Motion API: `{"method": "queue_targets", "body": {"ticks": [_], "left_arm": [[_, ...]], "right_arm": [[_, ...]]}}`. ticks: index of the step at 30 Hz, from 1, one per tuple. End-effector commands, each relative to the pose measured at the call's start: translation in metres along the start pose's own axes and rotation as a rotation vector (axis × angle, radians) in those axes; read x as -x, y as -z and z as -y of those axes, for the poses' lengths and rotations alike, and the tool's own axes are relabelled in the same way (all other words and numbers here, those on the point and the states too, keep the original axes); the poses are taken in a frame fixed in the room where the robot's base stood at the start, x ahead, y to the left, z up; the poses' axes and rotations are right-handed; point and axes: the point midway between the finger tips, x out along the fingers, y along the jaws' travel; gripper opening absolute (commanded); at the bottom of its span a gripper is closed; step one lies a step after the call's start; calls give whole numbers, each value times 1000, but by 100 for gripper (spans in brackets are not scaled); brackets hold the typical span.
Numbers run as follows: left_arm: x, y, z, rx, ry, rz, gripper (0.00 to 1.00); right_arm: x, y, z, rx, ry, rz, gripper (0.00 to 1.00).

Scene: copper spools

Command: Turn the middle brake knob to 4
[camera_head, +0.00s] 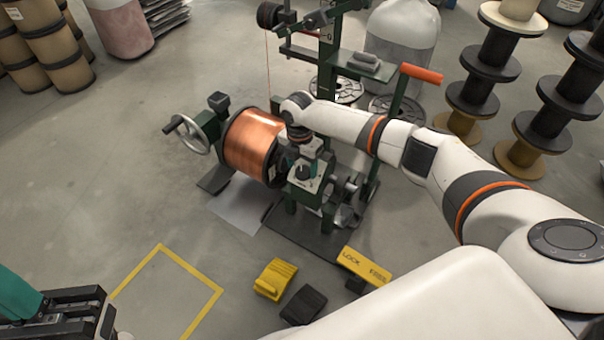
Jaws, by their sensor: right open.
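The copper spool (252,140) sits in a dark green winding stand in the middle of the view. In front of the stand's right part is a pale dial plate (308,184) with a dark brake knob (302,173) on it. My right gripper (301,152) points down close above this knob. It is open, but its fingers are small and partly hidden by its wrist. Whether it touches the knob, and the dial's number, I cannot tell. Other brake knobs are not clearly visible. My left gripper (60,312) is at the lower left, away from the stand; its fingers are unclear.
A handwheel (193,134) stands left of the spool. A yellow lock bar (363,266), a yellow block (275,279) and a black block (302,304) lie in front. Stacked spools (487,70) stand at the right. A yellow-taped floor area (190,268) is at the lower left.

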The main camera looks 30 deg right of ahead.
Motion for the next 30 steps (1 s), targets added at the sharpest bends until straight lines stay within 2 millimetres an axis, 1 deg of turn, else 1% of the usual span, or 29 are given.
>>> {"method": "queue_targets", "body": {"ticks": [1,4,8,15,17,21,23,24,30], "left_arm": [[2,1,0,-1,3,11,0],[2,2,0,-2,6,15,0],[1,3,0,-2,9,16,0],[0,3,0,-2,10,19,0],[0,3,0,-2,10,19,0],[0,3,0,-2,10,19,0],[0,3,0,-2,10,19,0],[0,3,0,-2,9,19,0],[-4,1,0,-2,8,22,0]], "right_arm": [[-10,0,0,0,-1,1,63],[-18,0,0,0,-1,1,63],[-22,-1,0,1,0,1,63],[-21,0,0,0,0,0,63],[-21,0,0,0,0,0,54],[-21,0,0,0,0,0,31],[-21,0,0,0,0,0,22],[-21,0,0,0,0,0,18],[-20,0,-1,-11,10,2,18]]}}
